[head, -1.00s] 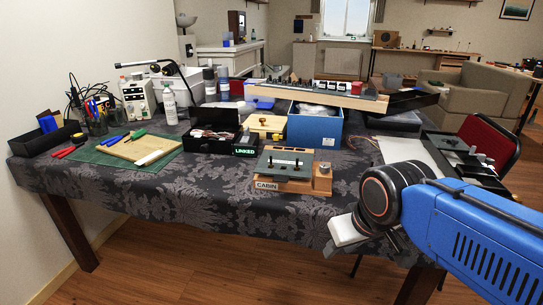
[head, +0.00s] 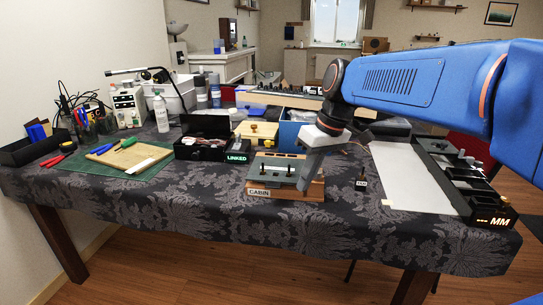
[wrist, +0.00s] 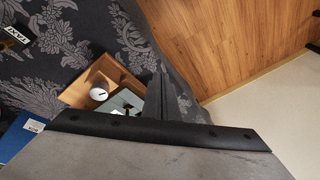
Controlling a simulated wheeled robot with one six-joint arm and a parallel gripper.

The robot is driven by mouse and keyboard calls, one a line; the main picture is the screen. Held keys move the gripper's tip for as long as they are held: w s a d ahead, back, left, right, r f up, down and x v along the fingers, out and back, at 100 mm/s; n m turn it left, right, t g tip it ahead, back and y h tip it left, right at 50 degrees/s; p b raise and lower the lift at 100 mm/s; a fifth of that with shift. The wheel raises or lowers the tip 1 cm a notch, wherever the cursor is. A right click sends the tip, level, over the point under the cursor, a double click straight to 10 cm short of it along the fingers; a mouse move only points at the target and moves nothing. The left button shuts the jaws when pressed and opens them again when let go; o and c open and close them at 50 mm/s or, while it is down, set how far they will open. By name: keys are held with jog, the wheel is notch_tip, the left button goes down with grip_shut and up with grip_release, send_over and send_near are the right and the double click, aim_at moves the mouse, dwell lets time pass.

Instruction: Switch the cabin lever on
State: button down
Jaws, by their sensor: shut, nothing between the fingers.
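The cabin panel is a grey-green plate (head: 280,167) on a wooden base with a "CABIN" label (head: 258,192), near the table's front edge. A small dark upright lever (head: 263,169) stands on the plate's left part; its exact setting is too small to tell. In the wrist view, the plate (wrist: 120,102), wooden base (wrist: 84,92) and a white round knob (wrist: 98,94) show beside the dark fingers (wrist: 163,95).
A black box with a "LINKED" sign (head: 237,157) stands left of the panel. A small tagged switch (head: 361,181) stands to its right. A blue box (head: 290,133) is behind. A tray labelled "MM" (head: 490,221) lies at right. The cloth in front is clear.

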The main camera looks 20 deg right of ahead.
aim_at(263, 167)
jog(key=w+d+r+n+g+y, duration=0.1)
jog(key=w+d+r+n+y, duration=0.1)
jog(key=w, duration=0.8)
jog(key=w+d+r+n+g+y, duration=0.1)
jog(key=w+d+r+n+y, duration=0.1)
jog(key=w, duration=0.8)
notch_tip(263, 167, up, 3)
jog(key=shift+w+d+f+n+y, duration=0.2)
jog(key=shift+d+n+y, duration=0.1)
jog(key=shift+d+n, duration=0.65)
jog(key=shift+d, duration=0.1)
jog(key=x, duration=1)
jog(key=shift+s+a, duration=1)
jog(key=shift+a, duration=0.2)
jog(key=shift+s+a+r, duration=0.1)
jog(key=shift+s+a, duration=0.15)
jog(key=shift+a, duration=0.1)
